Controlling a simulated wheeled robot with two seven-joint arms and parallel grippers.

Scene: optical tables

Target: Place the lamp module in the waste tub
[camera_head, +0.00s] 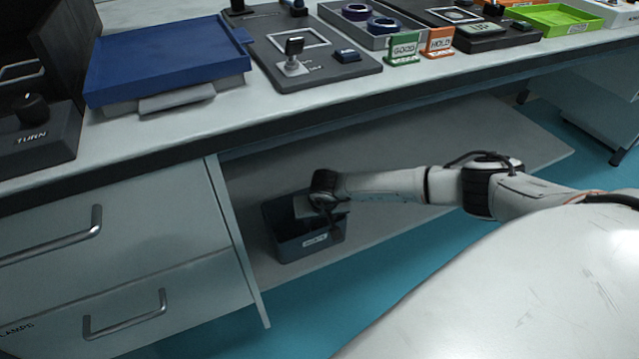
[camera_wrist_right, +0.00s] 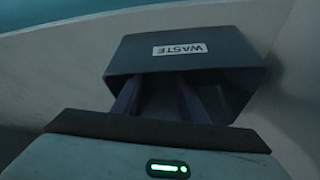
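The waste tub (camera_head: 293,250) is a dark grey open box with a white label, standing on the low shelf under the table. In the right wrist view the tub (camera_wrist_right: 225,55) fills the upper middle, its label reading WASTE. My right gripper (camera_wrist_right: 158,95) reaches into the tub's mouth. Its two fingers are apart, and I see nothing held between them. In the head view the right hand (camera_head: 326,200) is over the tub, its fingertips hard to make out. I cannot make out a lamp module in or beside the tub; the tub's inside is dark and partly hidden. My left gripper is not in view.
The table edge (camera_head: 330,132) overhangs the shelf (camera_head: 430,150). A drawer cabinet (camera_head: 110,250) stands left of the tub, with a panel edge close beside it. A blue tray (camera_head: 165,65), a dark board (camera_head: 340,70) and green and orange signs stand on the table. The shelf right of the tub is bare.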

